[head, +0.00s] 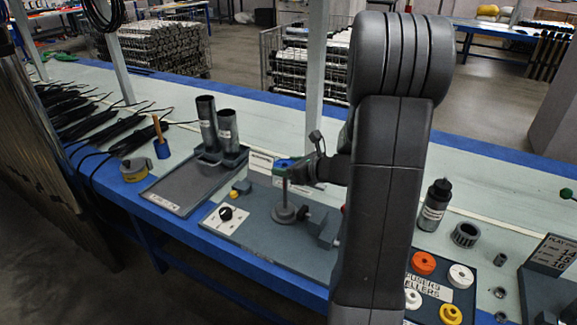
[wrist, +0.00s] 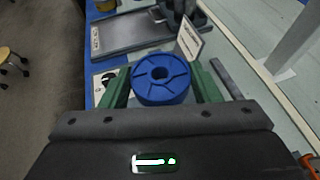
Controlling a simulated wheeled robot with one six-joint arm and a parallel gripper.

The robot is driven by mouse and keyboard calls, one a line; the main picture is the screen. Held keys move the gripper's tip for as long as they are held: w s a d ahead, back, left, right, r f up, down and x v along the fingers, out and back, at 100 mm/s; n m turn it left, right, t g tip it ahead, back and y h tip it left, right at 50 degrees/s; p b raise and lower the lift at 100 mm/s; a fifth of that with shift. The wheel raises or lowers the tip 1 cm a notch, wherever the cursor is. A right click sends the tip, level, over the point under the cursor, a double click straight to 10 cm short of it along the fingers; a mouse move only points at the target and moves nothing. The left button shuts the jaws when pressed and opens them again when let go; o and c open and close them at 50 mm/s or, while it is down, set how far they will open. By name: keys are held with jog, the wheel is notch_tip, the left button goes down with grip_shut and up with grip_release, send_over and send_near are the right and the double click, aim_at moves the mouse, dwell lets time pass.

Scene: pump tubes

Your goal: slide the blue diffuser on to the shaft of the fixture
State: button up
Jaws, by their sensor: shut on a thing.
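The blue diffuser (wrist: 147,92) is a round ring with ribs and a dark centre hole. My gripper (wrist: 162,88) is shut on it, one green finger at each side. In the head view, my gripper (head: 287,170) shows partly behind my arm, and a little of the blue diffuser (head: 284,162) shows. The thin upright shaft (head: 284,192) rises from a round grey base on the grey fixture (head: 255,226). The diffuser appears at the shaft's top, well above the base. I cannot tell whether the shaft tip is inside the hole.
The fixture carries a black knob (head: 226,213), a yellow button (head: 233,194) and a grey block (head: 322,228). Left of it is a grey tray (head: 178,192) with two dark tubes. Right are a black bottle (head: 434,205) and a tray of coloured rings (head: 470,300).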

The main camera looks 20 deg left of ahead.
jog(key=shift+f+b, duration=0.5)
jog(key=shift+f, duration=0.25)
jog(key=o, duration=1.1)
jog(key=shift+r, duration=0.1)
jog(key=shift+c, duration=0.2)
jog(key=p+v, duration=0.1)
jog(key=v, duration=1.2)
jog(key=shift+s+d+p, duration=0.2)
jog(key=shift+d+p, duration=0.15)
jog(key=shift+a, duration=0.1)
